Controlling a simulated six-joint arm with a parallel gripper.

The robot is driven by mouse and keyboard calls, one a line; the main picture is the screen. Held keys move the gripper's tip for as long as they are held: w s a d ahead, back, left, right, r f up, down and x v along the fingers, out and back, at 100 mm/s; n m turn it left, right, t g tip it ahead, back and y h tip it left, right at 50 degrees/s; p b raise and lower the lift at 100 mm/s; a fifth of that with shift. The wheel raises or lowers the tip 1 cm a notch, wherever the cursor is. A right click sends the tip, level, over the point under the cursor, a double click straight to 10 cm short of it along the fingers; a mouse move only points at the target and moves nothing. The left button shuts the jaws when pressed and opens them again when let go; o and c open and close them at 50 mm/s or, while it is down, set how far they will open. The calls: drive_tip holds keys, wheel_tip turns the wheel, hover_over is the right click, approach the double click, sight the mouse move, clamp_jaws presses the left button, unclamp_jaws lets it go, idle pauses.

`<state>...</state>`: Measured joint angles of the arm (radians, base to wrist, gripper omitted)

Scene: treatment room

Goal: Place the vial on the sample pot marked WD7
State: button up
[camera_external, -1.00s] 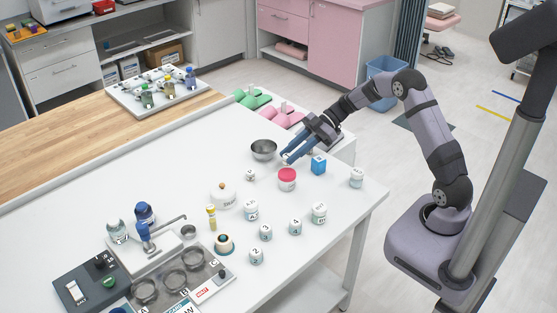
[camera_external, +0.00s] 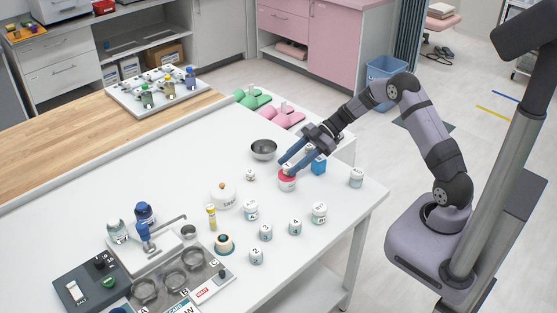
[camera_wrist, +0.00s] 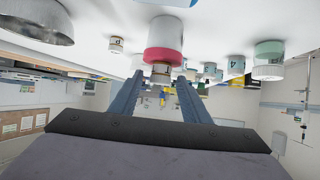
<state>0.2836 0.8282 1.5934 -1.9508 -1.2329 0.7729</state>
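My gripper (camera_external: 291,166) is over the red-lidded pot (camera_external: 287,180), its two blue fingers apart and reaching down to the lid. A small pale item (camera_external: 288,169) with a dark mark shows between the fingertips, at the lid. In the wrist view, which is upside down, the red-lidded pot (camera_wrist: 164,38) is just beyond the fingertips, and the small item (camera_wrist: 161,74) shows between the fingers (camera_wrist: 160,82). I cannot tell whether they touch it or whether it is the vial. A yellow-capped vial (camera_external: 211,217) stands farther left. No WD7 mark is readable.
Several white labelled pots (camera_external: 295,226) stand in front. The back left of the white table is clear.

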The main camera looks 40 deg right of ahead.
drive_tip(key=shift+r, duration=0.2)
drive_tip(key=b+v, duration=0.2)
drive_tip(key=v, duration=1)
drive_tip(key=shift+f, duration=0.1)
